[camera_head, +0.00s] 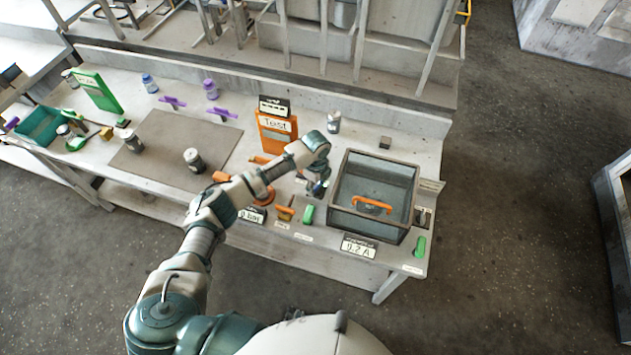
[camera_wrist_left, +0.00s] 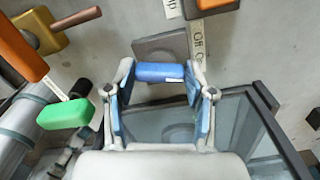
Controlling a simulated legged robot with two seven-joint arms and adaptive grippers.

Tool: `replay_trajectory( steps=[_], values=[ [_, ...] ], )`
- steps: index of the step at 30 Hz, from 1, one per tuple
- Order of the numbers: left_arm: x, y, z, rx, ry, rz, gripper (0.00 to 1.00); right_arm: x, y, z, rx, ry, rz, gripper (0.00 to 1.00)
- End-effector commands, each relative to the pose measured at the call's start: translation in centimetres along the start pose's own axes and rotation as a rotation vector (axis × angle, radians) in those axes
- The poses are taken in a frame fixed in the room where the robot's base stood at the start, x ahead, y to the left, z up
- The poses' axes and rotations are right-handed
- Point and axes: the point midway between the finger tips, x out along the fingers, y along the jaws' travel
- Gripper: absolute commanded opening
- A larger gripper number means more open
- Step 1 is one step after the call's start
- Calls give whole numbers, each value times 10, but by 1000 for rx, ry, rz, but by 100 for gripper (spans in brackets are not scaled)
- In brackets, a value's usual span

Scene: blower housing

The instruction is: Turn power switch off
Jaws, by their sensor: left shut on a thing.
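My left gripper (camera_head: 318,187) reaches down to the table just left of the glass-topped box. In the left wrist view its two fingers (camera_wrist_left: 160,84) are shut on a blue handle (camera_wrist_left: 160,72), one at each end. The handle, which I take for the power switch, sits in front of a grey square plate (camera_wrist_left: 165,45). A white label with On and Off lettering (camera_wrist_left: 196,42) is beside the plate. In the head view the gripper mostly hides this handle, and I cannot tell its exact setting. My right gripper is not in view.
A green lever (camera_head: 307,214) and an orange lever (camera_head: 285,213) are close by. An orange Test panel (camera_head: 276,137) stands behind. A 0.2 A display (camera_head: 358,249) is in front of the box.

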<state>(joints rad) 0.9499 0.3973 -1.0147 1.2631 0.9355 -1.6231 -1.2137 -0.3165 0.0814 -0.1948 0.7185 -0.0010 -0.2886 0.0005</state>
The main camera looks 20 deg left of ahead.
Motion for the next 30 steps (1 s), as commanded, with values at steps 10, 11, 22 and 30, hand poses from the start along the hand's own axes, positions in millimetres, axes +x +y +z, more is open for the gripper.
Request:
replay_trajectory(
  steps=[10, 11, 22, 30],
  values=[
    [-6, 0, -1, -241, 2, -1, 19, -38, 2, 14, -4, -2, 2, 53],
    [-6, 0, -1, -269, 2, 0, 19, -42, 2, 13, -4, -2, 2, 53],
    [-5, 0, -1, -591, 3, -1, 19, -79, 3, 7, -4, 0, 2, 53],
    [-3, -1, -1, -747, 3, -3, 19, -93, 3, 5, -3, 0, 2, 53]
  ],
)
